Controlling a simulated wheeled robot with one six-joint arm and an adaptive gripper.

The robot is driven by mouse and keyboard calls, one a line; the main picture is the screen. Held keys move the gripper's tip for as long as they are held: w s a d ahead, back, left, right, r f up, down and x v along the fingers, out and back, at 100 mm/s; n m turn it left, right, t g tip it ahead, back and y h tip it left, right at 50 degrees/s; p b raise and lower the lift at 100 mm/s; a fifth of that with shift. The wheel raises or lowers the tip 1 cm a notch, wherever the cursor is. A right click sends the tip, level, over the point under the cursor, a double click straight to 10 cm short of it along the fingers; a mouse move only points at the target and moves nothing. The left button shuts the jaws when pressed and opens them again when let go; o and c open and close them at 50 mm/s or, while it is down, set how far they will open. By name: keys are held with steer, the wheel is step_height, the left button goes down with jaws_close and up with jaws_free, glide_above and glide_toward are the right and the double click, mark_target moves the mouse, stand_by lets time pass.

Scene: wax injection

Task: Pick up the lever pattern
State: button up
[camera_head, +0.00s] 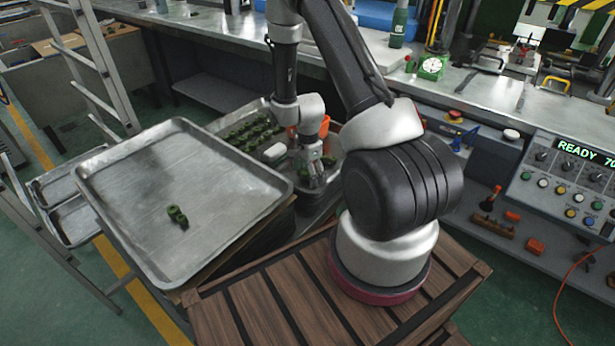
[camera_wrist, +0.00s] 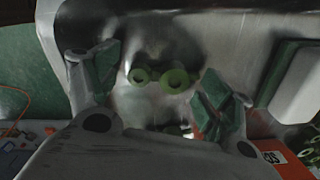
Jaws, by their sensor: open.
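My gripper (camera_head: 312,168) is low over the far metal tray (camera_head: 262,104), beyond the near tray's right side. In the wrist view its two green-padded fingers are spread open (camera_wrist: 160,84). A green lever pattern (camera_wrist: 162,79) with two ring-shaped ends shows between and beyond the fingertips, on shiny metal; I cannot tell whether the pads touch it. In the head view this piece is hidden by my gripper. Another green pattern (camera_head: 177,216) lies alone on the large near tray (camera_head: 215,160). Several more green patterns (camera_head: 250,133) lie in rows in the far tray.
A white block (camera_head: 274,152) lies left of my gripper; it appears at right in the wrist view (camera_wrist: 298,84). An orange box (camera_head: 323,127) stands close behind my gripper. A control panel (camera_head: 570,180) is at right. The near tray is mostly bare.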

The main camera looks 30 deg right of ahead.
steer(key=c, duration=0.7)
steer(key=shift+f, duration=0.1)
